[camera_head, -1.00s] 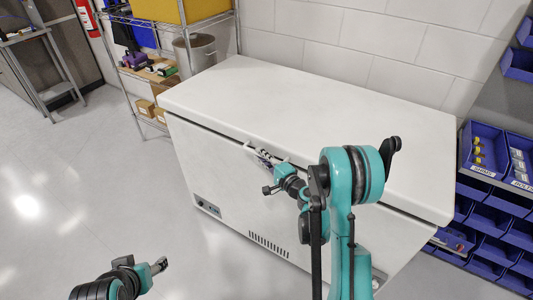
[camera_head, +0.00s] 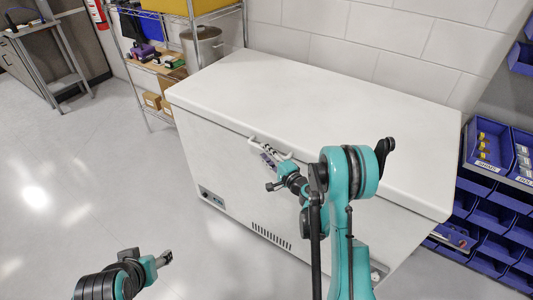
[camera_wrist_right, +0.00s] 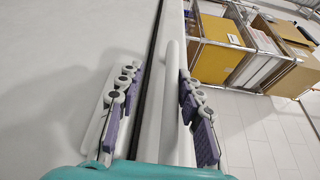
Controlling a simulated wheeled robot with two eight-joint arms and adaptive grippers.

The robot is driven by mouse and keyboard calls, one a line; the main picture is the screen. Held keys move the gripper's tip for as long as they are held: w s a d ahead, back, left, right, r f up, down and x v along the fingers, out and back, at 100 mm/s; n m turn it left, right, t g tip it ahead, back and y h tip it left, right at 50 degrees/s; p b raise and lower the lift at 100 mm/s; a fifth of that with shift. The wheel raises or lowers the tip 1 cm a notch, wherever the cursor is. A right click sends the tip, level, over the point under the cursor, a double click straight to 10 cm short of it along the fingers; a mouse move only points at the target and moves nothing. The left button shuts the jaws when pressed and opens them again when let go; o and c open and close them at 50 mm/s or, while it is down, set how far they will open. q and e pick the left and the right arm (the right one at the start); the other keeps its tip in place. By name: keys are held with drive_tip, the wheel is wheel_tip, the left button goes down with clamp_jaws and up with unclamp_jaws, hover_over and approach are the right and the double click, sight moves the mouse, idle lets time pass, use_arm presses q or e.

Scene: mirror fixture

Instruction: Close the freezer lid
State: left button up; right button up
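The white chest freezer (camera_head: 225,165) stands against the wall. Its lid (camera_head: 320,100) lies flat on the body, with a thin dark seam along the front edge. A white bar handle (camera_head: 256,141) is on the front; it also shows in the right wrist view (camera_wrist_right: 172,85). My right gripper (camera_head: 268,158) is at the handle. In the right wrist view its purple-padded fingers (camera_wrist_right: 160,118) are apart, one on each side of the bar, with gaps visible. My left gripper (camera_head: 165,258) hangs over the floor at lower left, away from the freezer; its fingers are too small to judge.
A wire shelf (camera_head: 150,75) with boxes and a grey bin (camera_head: 203,45) stands left of the freezer. Blue parts bins (camera_head: 490,205) stand close at its right. A metal table (camera_head: 35,30) is at far left. The floor at left is clear.

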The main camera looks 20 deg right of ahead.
sight(267, 133)
drive_tip(key=shift+w+r, duration=0.1)
wheel_tip(267, 133, up, 10)
drive_tip(key=shift+f, duration=0.1)
idle(0.5)
drive_tip(key=shift+d, duration=0.1)
drive_tip(key=f+v, duration=0.1)
drive_tip(key=v, duration=0.8)
drive_tip(key=shift+f, duration=0.4)
drive_tip(key=shift+w, duration=0.1)
idle(0.6)
